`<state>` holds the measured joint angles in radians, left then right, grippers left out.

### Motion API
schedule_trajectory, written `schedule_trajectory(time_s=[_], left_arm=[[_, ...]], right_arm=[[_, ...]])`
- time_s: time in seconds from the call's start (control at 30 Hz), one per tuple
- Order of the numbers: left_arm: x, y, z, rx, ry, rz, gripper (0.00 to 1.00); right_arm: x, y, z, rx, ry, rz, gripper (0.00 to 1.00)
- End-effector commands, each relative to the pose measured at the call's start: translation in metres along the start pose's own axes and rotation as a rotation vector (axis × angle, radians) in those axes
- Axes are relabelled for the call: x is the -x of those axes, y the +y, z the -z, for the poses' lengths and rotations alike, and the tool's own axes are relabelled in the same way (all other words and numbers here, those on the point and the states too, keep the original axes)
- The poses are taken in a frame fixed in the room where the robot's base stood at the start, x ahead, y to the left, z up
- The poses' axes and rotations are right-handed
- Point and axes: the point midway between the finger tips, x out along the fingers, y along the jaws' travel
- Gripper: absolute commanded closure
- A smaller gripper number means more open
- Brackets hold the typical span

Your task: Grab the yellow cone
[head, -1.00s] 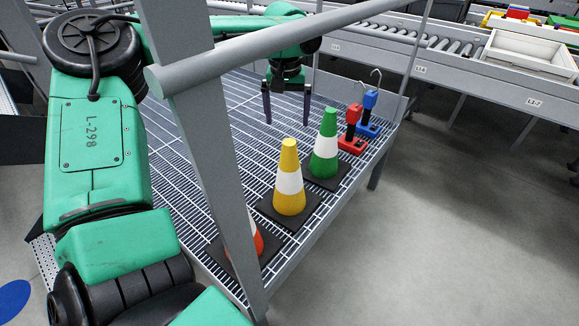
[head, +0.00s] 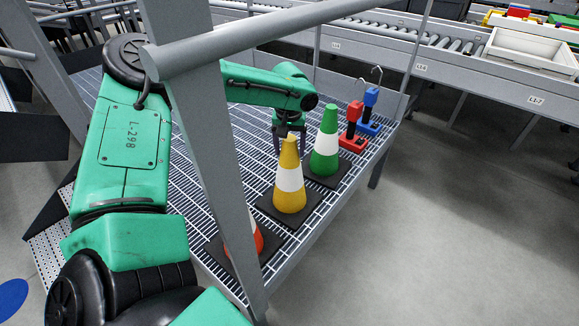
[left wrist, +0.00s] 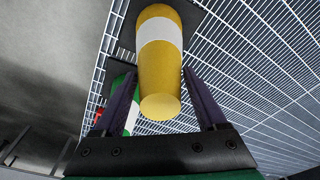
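The yellow cone (head: 289,200), with a white band and a dark square base, stands upright on the grated deck. My left gripper (head: 290,146) is open at the far side of the cone's top, which partly hides it in the head view. In the left wrist view the cone (left wrist: 161,72) has its narrow top between the two spread fingers (left wrist: 161,78). Neither finger visibly grips it. I cannot tell how deep the top sits between them. My right gripper is not in view.
A green cone (head: 325,155) stands just behind the yellow one, and an orange cone (head: 257,238) in front is partly hidden by a grey post (head: 215,160). Red (head: 352,132) and blue (head: 369,112) hooked items stand at the far corner. A grey rail (head: 250,35) crosses above.

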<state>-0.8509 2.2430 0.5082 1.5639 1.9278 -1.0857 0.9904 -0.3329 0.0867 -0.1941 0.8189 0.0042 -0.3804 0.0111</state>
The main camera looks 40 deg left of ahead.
Motion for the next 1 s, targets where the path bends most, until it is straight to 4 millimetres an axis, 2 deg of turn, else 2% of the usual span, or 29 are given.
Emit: schedule_trajectory(time_s=[0.03, 0.17, 0.57, 0.67, 0.83, 1.0], left_arm=[[0.000, 0.000, 0.000, 0.000, 0.000, 0.000, 0.50], [0.000, 0.000, 0.000, 0.000, 0.000, 0.000, 0.99], [0.005, 0.000, 0.001, 0.000, 0.002, -0.001, 1.00], [0.013, 0.000, 0.002, 0.000, 0.002, -0.001, 1.00], [0.037, 0.000, 0.005, 0.000, 0.002, -0.001, 1.00], [0.092, 0.001, 0.012, 0.000, 0.003, -0.002, 1.00]], right_arm=[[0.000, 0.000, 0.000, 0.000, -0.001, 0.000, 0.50], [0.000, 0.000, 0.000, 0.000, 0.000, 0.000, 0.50], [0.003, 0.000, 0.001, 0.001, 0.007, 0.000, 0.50], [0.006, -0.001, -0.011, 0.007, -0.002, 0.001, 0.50], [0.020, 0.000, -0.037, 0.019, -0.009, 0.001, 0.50], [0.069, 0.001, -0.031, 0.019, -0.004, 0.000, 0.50]])
